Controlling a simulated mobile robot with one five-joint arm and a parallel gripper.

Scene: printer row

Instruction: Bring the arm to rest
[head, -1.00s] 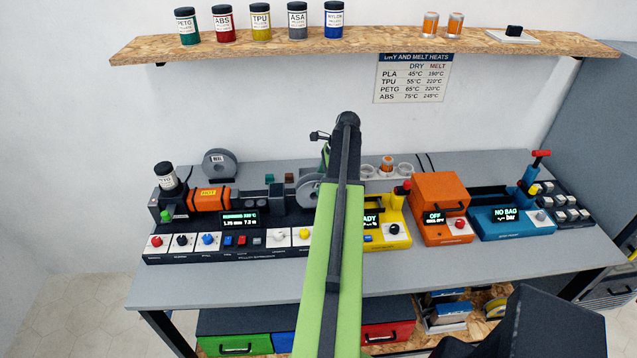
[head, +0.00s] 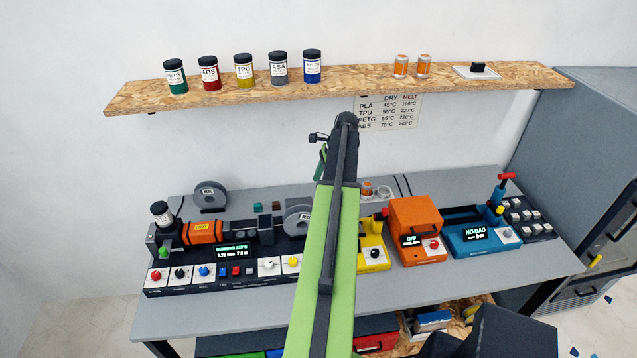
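My green and black arm rises from the bottom middle of the head view and reaches forward over the grey workbench (head: 200,322). Its far end stands above the bench, in front of the white wall. The arm covers part of the yellow machine (head: 371,252) and of the extruder row (head: 215,268). My gripper is hidden or too small to make out at the arm's far end, so its fingers cannot be judged. I see nothing held.
A chipboard shelf (head: 350,85) with several jars runs along the wall. An orange dryer (head: 415,225) and a blue sealer (head: 480,232) stand on the bench to the right. A grey cabinet (head: 590,160) stands far right. Drawers (head: 375,343) sit below the bench.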

